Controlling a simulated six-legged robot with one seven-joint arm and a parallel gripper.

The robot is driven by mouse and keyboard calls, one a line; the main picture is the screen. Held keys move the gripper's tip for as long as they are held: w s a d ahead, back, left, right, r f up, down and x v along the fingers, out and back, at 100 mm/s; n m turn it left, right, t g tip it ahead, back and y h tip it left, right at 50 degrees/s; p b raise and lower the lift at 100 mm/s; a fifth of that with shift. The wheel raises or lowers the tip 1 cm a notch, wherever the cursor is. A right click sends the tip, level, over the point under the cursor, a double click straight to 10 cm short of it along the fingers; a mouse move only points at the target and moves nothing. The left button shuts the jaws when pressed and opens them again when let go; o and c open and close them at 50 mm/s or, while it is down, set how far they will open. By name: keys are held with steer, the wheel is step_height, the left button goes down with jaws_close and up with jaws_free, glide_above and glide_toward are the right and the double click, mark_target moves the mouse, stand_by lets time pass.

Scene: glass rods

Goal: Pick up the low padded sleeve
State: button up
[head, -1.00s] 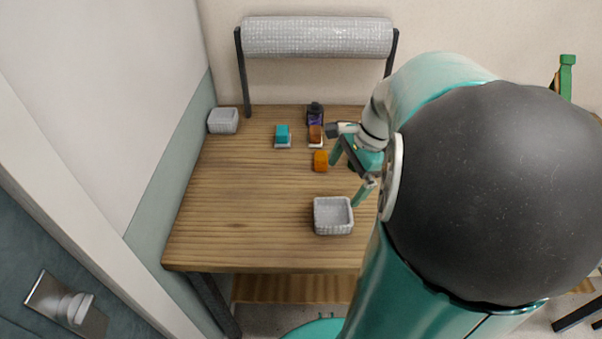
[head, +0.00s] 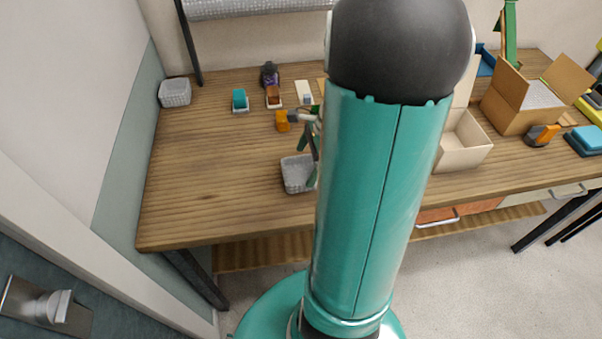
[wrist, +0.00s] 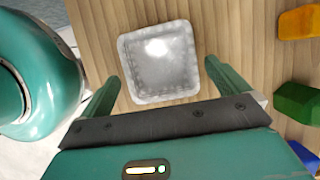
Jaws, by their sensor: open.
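The low padded sleeve is a squarish, open, pale grey quilted tray (head: 297,174) near the middle of the table, partly hidden by my arm. In the wrist view the padded sleeve (wrist: 158,62) shows from above, its inside empty and glossy. My gripper (wrist: 163,76) is open, with one green finger left of the sleeve and one right of it. The fingertips look apart from its sides; their height over it is hard to tell. In the head view my gripper (head: 308,158) is mostly hidden behind my arm, beside the sleeve.
An orange block (head: 282,121) sits behind the sleeve; green (wrist: 298,102) and blue (wrist: 303,153) pieces show right in the wrist view. A taller grey padded container (head: 174,92) stands back left. A cream box (head: 464,145) and cardboard box (head: 518,108) stand right. The table's left is clear.

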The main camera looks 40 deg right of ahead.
mark_target(297, 177)
steer(key=x, duration=0.3)
steer(key=shift+w+a+f, duration=0.15)
steer(key=shift+a+f, duration=0.15)
steer(key=shift+c, duration=0.2)
steer(key=c, duration=0.7)
steer(key=shift+r, duration=0.15)
